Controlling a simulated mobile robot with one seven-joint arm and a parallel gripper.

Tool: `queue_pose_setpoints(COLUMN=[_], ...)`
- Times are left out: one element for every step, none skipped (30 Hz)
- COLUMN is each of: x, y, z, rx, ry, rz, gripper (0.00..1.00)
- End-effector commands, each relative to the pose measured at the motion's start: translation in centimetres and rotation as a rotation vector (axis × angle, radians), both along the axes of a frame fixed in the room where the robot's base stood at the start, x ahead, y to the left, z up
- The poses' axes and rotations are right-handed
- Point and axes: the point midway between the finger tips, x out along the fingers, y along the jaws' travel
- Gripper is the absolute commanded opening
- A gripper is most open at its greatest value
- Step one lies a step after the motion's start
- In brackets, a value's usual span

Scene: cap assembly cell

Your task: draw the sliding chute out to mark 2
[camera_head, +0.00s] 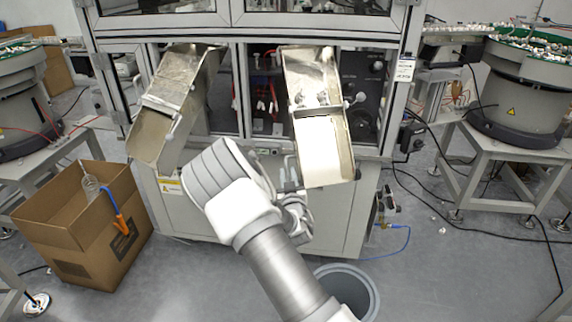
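Two metal chutes slope out of the front openings of the machine. The left chute (160,137) is grey and angled down to the left. The right chute (323,150) has a bright lower section and a duller upper section with some small pieces in it. Knobs show on the chute sides. My gripper (288,178) is beside the lower left edge of the right chute, partly hidden by my own wrist. I cannot tell whether it touches the chute or whether its fingers are open. I cannot make out any numbered marks on either chute.
A cardboard box (60,222) with an orange-and-blue tool (118,212) stands at the left. A round grey bin (352,280) is on the floor below. Bowl feeders on stands (524,112) flank the machine. Cables and a blue hose lie on the floor at right.

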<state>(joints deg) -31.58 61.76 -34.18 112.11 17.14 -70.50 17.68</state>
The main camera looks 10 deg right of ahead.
Motion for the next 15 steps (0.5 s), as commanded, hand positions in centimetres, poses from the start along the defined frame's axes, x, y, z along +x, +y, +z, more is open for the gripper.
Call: queue_pose_setpoints(x=[1.0,1.5,2.2,2.7,3.2,3.8,4.2,4.6,5.0,5.3,5.6,5.8,6.0,6.2,6.3], y=[0.0,-0.1,-0.2,-0.2,-0.3,-0.3,-0.4,-0.4,-0.4,-0.5,-0.5,-0.5,-0.5,-0.5,-0.5], z=[-0.1,-0.1,-0.1,-0.1,-0.1,-0.1,-0.1,-0.1,-0.1,-0.1,-0.1,-0.1,-0.1,-0.1,0.0], rx=[0.0,0.0,0.0,0.0,0.0,0.0,0.0,0.0,0.0,0.0,0.0,0.0,-0.001,-0.001,-0.001], ry=[-0.002,-0.003,-0.002,-0.002,-0.002,-0.002,-0.002,-0.001,-0.002,0.0,0.0,0.0,0.0,0.0,0.0], rz=[0.001,0.001,0.001,0.001,0.001,0.001,0.001,0.001,0.001,0.001,0.001,0.001,0.001,0.001,0.001], gripper=[0.25,0.25,0.25,0.25,0.25,0.25,0.25,0.25,0.25,0.25,0.25,0.25,0.25,0.25,0.25])
